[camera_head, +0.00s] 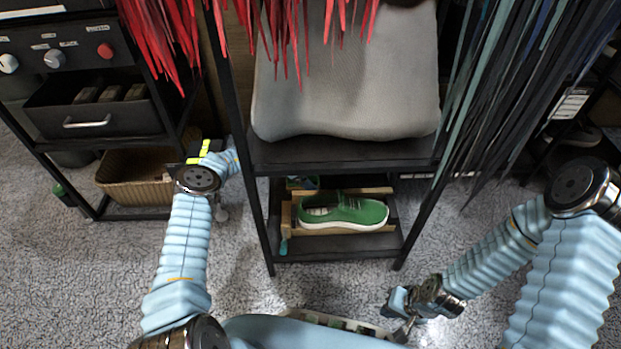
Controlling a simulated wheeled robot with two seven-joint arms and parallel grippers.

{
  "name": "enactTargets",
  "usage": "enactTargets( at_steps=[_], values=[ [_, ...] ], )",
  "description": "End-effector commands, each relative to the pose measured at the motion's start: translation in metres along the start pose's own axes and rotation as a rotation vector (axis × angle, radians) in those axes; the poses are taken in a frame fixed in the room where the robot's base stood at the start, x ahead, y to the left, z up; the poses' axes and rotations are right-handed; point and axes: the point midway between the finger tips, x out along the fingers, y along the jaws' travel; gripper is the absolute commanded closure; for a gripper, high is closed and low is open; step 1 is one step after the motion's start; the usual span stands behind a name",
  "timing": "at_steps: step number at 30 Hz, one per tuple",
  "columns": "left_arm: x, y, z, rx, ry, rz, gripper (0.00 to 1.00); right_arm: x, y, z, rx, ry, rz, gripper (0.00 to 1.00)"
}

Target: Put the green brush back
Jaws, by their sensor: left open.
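No brush can be made out with certainty. A tray (312,317) with several small items, some of them green, shows at the bottom edge, partly hidden by my body; I cannot tell whether a brush is among them. My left gripper (221,209) is open, pointing down beside the left post of the middle rack. Nothing shows between its fingers. My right gripper (404,329) is low, by the right end of the tray. Its fingers are too small to tell whether they are open or hold anything.
A green sneaker (345,213) sits on a wooden stand on the lower shelf (340,247) of the black rack. A grey cushion (345,80) fills the shelf above. A wicker basket (132,178) stands at left. Red and dark strips hang above. Carpet is clear in front.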

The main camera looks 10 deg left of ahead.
Motion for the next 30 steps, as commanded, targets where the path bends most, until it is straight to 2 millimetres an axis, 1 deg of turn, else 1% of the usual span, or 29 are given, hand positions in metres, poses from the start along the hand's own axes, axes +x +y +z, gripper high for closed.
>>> enactTargets(
  at_steps=[5, 9, 12, 15, 18, 21, 30],
  values=[
    [-0.035, 0.001, 0.001, 0.000, 0.000, 0.004, 0.24, -0.007, -0.003, 0.000, 0.000, -0.001, 0.000, 1.00],
    [-0.068, 0.001, 0.001, 0.001, 0.000, 0.003, 0.24, -0.011, -0.004, 0.001, -0.001, -0.003, 0.000, 1.00],
    [-0.089, 0.001, 0.001, 0.000, 0.001, 0.003, 0.24, -0.013, -0.005, 0.000, -0.001, -0.002, 0.000, 1.00],
    [-0.105, 0.001, 0.000, 0.000, 0.001, 0.001, 0.24, -0.015, -0.005, 0.000, 0.000, -0.002, 0.001, 1.00],
    [-0.115, 0.001, 0.000, 0.001, 0.001, 0.001, 0.24, -0.016, -0.005, 0.000, 0.000, -0.001, 0.001, 1.00],
    [-0.119, 0.000, 0.000, 0.001, 0.001, 0.000, 0.24, -0.016, -0.005, 0.000, 0.000, -0.001, 0.001, 1.00],
    [-0.120, 0.000, 0.000, 0.001, 0.001, 0.000, 0.24, -0.016, -0.005, 0.000, 0.000, -0.001, 0.001, 1.00]
  ],
)
